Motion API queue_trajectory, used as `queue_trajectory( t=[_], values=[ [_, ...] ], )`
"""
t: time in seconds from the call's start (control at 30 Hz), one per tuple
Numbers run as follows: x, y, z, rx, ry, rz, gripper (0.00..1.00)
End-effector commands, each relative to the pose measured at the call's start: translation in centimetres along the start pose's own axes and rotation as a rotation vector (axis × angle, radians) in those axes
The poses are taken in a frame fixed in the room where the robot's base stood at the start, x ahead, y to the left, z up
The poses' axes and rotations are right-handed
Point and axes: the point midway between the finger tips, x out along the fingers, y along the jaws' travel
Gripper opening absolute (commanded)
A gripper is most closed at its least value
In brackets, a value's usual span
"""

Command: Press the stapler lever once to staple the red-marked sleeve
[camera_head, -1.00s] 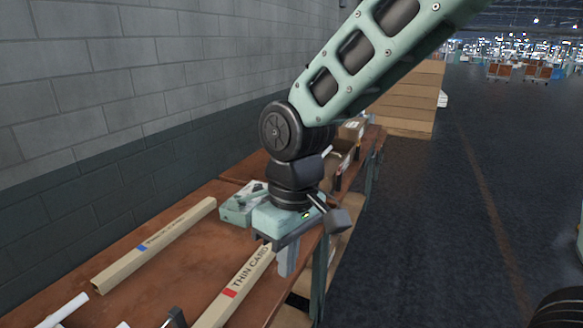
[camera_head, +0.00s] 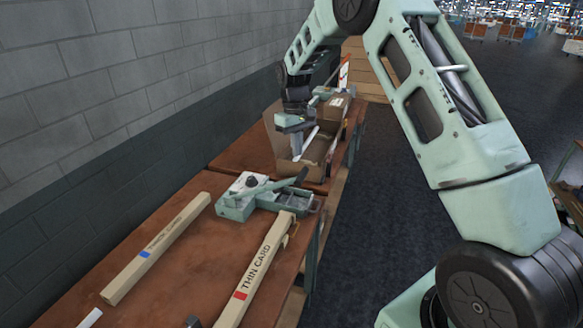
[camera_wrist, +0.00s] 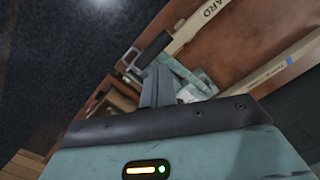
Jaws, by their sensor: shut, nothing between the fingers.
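The pale green stapler (camera_head: 237,203) stands on the brown bench, its long lever (camera_head: 282,186) slanting up to the right. The red-marked sleeve (camera_head: 262,262), a long tan box labelled THIN CARD, lies with its far end at the stapler's right part; I cannot tell how far in it sits. My gripper (camera_head: 296,152) is shut and empty, fingers down, beyond the stapler and over or in front of an open cardboard box. In the wrist view my shut fingers (camera_wrist: 158,80) partly hide the stapler (camera_wrist: 193,83); the sleeve (camera_wrist: 197,27) shows above.
A blue-marked sleeve (camera_head: 158,246) lies to the left, near the wall. The open cardboard box (camera_head: 272,138) stands at the back of the bench. Bare bench (camera_head: 185,275) lies between the sleeves. The bench's right edge drops to the dark floor.

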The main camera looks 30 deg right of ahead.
Motion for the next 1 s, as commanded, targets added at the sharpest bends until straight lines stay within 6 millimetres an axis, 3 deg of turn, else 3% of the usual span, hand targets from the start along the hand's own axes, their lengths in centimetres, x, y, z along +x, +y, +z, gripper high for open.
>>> queue_trajectory(
  t=[0.13, 0.57, 0.77, 1.0],
  values=[
    [0.0, 1.5, -0.2, 0.014, -0.006, 0.007, 0.0],
    [0.3, 1.5, -0.2, 0.014, -0.006, 0.007, 0.0],
    [1.7, 1.5, -0.2, 0.014, -0.007, 0.007, 0.0],
    [4.7, 1.5, -0.2, 0.014, -0.007, 0.007, 0.0]
  ],
)
